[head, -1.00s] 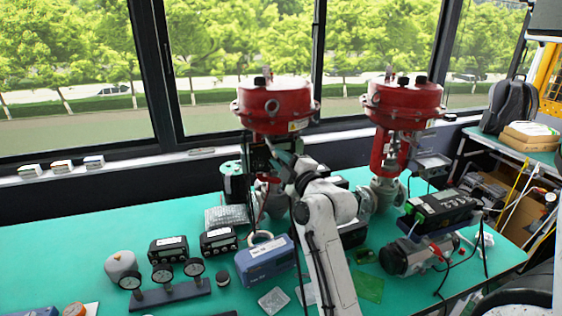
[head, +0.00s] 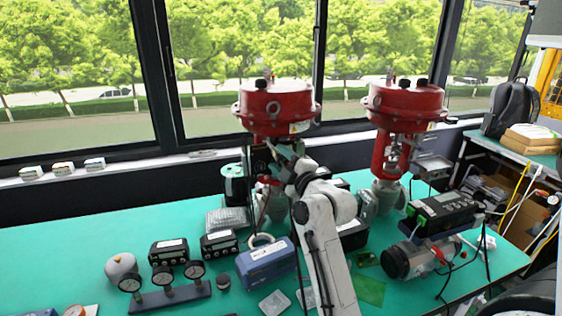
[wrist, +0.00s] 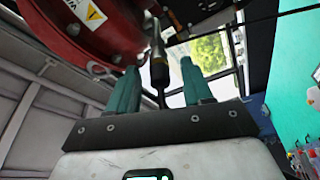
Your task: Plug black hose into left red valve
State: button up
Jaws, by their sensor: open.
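The left red valve (head: 277,107) stands at the back of the green table, its round red top above my arm. In the wrist view its red underside (wrist: 95,28) with a yellow warning label fills the top left. My gripper (wrist: 159,72) is open, with its two teal fingers apart just below the valve. The black hose end (wrist: 160,73) shows upright between the fingers, with a metal piece above it and a thin dark line below. I cannot tell whether the hose end is joined to the valve. In the head view my gripper (head: 280,150) is partly hidden by my arm.
A second red valve (head: 402,105) stands to the right. A blue box (head: 267,261), a three-gauge stand (head: 168,298) and small black instruments (head: 219,243) sit in front. A grey actuator (head: 408,260) lies at right. The table's left part is mostly clear.

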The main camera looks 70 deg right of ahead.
jog(key=b+v, duration=0.3)
jog(key=v, duration=0.8)
jog(key=shift+w, duration=0.1)
